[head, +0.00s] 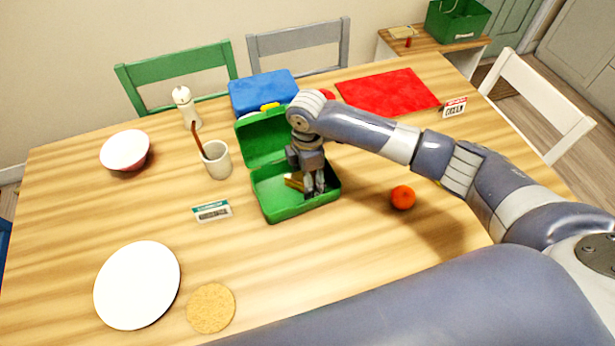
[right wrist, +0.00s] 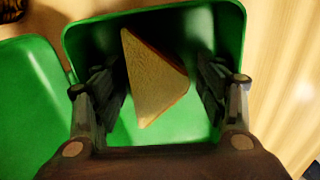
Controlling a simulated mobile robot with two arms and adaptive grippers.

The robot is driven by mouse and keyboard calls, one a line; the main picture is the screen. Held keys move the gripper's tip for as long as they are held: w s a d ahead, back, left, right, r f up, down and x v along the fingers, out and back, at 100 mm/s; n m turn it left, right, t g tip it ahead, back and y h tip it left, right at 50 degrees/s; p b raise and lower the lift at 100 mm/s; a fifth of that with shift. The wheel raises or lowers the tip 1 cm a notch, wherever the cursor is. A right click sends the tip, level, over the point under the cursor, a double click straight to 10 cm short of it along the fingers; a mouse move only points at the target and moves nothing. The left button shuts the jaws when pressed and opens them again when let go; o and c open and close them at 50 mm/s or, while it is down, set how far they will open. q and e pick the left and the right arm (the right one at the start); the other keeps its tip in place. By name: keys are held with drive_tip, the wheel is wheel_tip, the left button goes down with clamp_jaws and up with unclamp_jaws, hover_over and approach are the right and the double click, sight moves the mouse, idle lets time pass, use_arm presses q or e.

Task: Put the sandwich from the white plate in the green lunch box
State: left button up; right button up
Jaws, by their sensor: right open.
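The green lunch box (head: 270,207) stands open on the table, its lid raised at the back. In the right wrist view, the sandwich (right wrist: 152,80), a triangular half, is inside the lunch box (right wrist: 190,22). My right gripper (head: 314,190) reaches down into the box. In the right wrist view the fingers of my right gripper (right wrist: 158,95) are apart on either side of the sandwich, with gaps showing. In the head view the sandwich (head: 293,181) is partly hidden by the gripper. The white plate (head: 137,285) at front left is empty. My left gripper is not in view.
An orange (head: 402,197) lies right of the box. A cup (head: 217,160) with a brown stick, a small sign (head: 212,211) and a white bowl (head: 125,149) stand to the left. A blue box (head: 263,90) is behind. A cork coaster (head: 211,307) lies near the plate.

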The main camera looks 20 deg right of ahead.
wheel_tip(320, 180, up, 12)
drive_tip(key=shift+r+b, duration=0.15)
drive_tip(key=shift+b, duration=0.3)
drive_tip(key=shift+s, duration=0.1)
idle(0.5)
